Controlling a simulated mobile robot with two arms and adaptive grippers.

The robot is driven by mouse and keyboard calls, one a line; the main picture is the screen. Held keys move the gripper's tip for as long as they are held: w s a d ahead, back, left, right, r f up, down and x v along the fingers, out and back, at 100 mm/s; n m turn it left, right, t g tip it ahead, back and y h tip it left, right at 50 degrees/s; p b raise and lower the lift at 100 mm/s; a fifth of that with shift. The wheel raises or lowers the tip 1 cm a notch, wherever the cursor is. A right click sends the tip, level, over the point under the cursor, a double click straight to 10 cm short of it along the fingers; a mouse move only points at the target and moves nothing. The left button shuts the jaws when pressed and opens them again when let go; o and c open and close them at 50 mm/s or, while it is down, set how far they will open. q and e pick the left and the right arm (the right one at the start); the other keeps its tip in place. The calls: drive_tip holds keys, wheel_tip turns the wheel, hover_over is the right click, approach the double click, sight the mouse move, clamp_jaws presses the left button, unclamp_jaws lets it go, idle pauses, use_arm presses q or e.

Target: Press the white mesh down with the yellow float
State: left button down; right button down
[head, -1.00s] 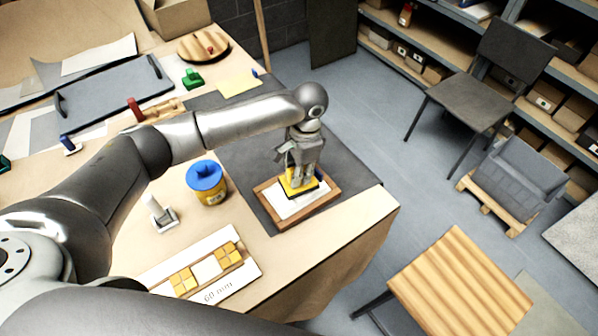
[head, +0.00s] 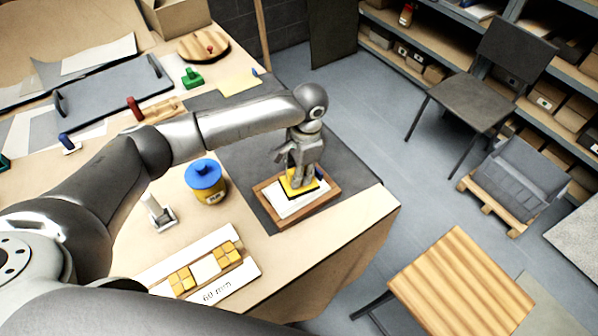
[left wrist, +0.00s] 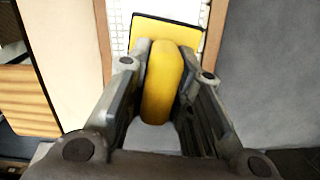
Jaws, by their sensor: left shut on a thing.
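The yellow float (head: 292,190) has a flat yellow plate with a dark edge and a rounded yellow handle. My left gripper (head: 298,178) is shut on the handle, and the handle shows between its fingers in the left wrist view (left wrist: 163,85). The white mesh (head: 290,208) lies in a wooden frame (head: 326,206) on a dark mat. It shows as a white grid beside the float in the left wrist view (left wrist: 117,40). The float's plate is over the mesh and looks to be on it; exact contact is hidden. My right gripper is in neither view.
A yellow jar with a blue lid (head: 205,180) and a white-handled tool (head: 158,212) stand left of the frame. A sample board with yellow tiles (head: 207,266) lies near the front edge. The table's right edge is close to the frame.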

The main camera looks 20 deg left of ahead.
use_arm(q)
drive_tip(key=shift+f, duration=0.2)
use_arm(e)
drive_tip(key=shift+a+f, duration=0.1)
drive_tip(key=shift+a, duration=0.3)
use_arm(q)
drive_tip(key=shift+f, duration=0.15)
drive_tip(key=shift+f, duration=0.1)
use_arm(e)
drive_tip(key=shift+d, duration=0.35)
use_arm(q)
drive_tip(key=shift+s+f+p, duration=0.2)
drive_tip(key=shift+p, duration=0.1)
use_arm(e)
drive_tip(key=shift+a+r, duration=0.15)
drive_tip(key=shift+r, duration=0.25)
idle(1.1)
use_arm(q)
drive_tip(key=shift+r, duration=0.1)
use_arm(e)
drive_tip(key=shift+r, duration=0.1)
